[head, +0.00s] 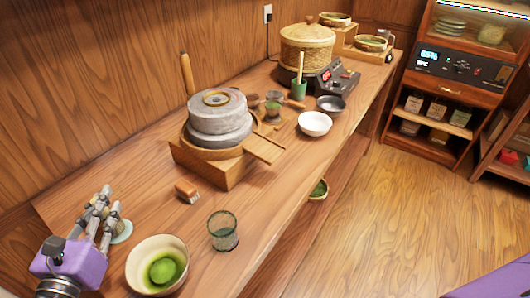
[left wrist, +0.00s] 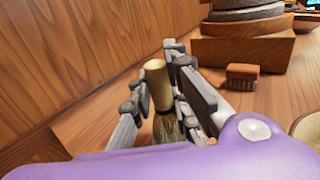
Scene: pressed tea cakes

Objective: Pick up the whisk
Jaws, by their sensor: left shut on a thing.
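The whisk (left wrist: 157,88) shows in the left wrist view as a pale bamboo handle, upright or nearly so, with darker tines below it. My left gripper (left wrist: 160,75) is shut on it, one finger on each side. In the head view my left gripper (head: 109,202) is at the lower left of the counter, and its fingers hide the whisk. A pale round piece (head: 123,232) shows beside the fingers; I cannot tell whether the whisk touches it. My right gripper is not in view.
A bowl with green tea (head: 143,270) and a glass (head: 223,240) stand right of the gripper. A small brush (head: 187,190) lies farther back, before the stone mill (head: 219,115) on its wooden base. The wooden wall (head: 60,110) is close on the left.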

